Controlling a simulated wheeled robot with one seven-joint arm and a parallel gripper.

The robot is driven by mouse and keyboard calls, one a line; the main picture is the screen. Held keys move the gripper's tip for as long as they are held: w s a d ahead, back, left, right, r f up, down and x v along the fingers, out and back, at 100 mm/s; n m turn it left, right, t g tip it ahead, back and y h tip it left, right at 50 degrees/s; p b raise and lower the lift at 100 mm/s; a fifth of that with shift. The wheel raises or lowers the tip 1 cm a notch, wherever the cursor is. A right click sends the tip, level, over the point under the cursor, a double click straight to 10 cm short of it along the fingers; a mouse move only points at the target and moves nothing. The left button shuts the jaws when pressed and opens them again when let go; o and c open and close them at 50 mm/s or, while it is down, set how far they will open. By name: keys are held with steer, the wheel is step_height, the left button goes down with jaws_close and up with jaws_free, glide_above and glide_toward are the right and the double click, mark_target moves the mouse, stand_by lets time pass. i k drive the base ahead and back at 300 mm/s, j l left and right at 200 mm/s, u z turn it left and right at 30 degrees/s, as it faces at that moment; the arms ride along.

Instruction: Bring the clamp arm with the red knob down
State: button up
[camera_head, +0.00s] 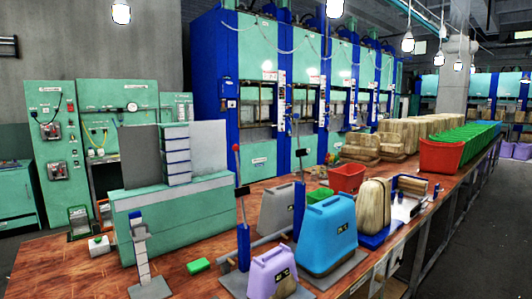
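The clamp arm with the red knob (236,148) stands on the wooden workbench (60,262), left of the middle. Below the lever is a blue post (243,247) on a grey base plate. A second upright lever with a dark knob (302,152) stands behind it to the right, above another blue post. My gripper is not in view.
A lilac case (272,274), a blue case (326,236) and a grey case (277,208) stand close to the clamp on the right. A green block (199,266) lies to its left. A green cabinet (175,220) stands behind. Red bins (346,178) sit farther along the bench.

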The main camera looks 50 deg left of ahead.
mark_target(242, 192)
steer(key=i+u, duration=0.1)
steer(key=i, duration=1)
steer(key=i+z, duration=0.3)
steer(key=i+j+z, duration=0.1)
steer(key=z, duration=0.2)
steer(key=i+z, duration=0.1)
steer(key=z, duration=0.3)
steer(key=j+z, duration=0.15)
steer(key=z, duration=0.25)
steer(key=i+j+z, duration=0.1)
steer(key=z, duration=0.3)
steer(key=i+j+z, duration=0.1)
steer(key=z, duration=0.35)
steer(key=j+z, duration=0.1)
steer(key=z, duration=0.95)
steer(key=j+z, duration=0.1)
steer(key=z, duration=0.4)
steer(key=k+z, duration=0.1)
steer(key=z, duration=0.9)
steer(key=k+z, duration=0.1)
steer(key=z, duration=0.45)
steer(key=k+z, duration=0.1)
steer(key=z, duration=0.9)
